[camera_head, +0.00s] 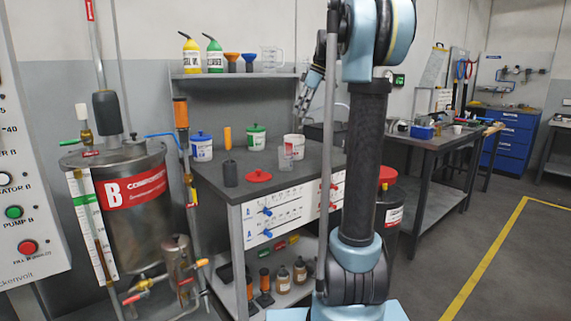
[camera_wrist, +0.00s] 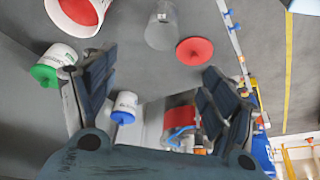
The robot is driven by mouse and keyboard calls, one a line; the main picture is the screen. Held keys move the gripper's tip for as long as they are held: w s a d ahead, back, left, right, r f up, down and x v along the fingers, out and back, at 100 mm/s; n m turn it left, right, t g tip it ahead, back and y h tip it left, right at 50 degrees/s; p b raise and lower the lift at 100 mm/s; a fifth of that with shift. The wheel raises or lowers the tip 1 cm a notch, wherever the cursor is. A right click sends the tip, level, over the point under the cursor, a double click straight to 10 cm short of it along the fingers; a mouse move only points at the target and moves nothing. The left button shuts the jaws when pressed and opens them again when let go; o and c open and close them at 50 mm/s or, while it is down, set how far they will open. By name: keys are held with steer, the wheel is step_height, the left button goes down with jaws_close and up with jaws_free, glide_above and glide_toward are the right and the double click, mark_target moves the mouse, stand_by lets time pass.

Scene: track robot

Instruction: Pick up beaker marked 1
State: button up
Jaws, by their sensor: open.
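A clear beaker (camera_head: 286,158) stands upright on the grey worktop near its right side, just in front of an open white tub (camera_head: 294,147). In the wrist view a see-through grey beaker (camera_wrist: 161,28) shows at the top middle, beyond the fingertips. I cannot read a number on it. My gripper (camera_head: 303,107) is above the worktop, behind and above the beaker, pointing down and to the left. In the wrist view my gripper (camera_wrist: 157,66) has its fingers wide apart with nothing between them.
A red lid (camera_head: 258,176) lies near the front edge beside a dark cylinder (camera_head: 230,173). A blue-lidded tub (camera_head: 201,146) and a green-lidded tub (camera_head: 256,137) stand behind. A shelf (camera_head: 235,75) with bottles, funnels and a clear jug (camera_head: 271,59) hangs above the back.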

glide_toward(286, 148)
step_height(286, 148, down, 3)
steer(key=s+a, duration=0.2)
steer(key=shift+s+x, duration=0.2)
steer(key=shift+x, duration=1.3)
steer(key=shift+s+x, duration=0.2)
steer(key=shift+x, duration=1.3)
steer(key=shift+d, duration=0.15)
steer(key=c, duration=1.1)
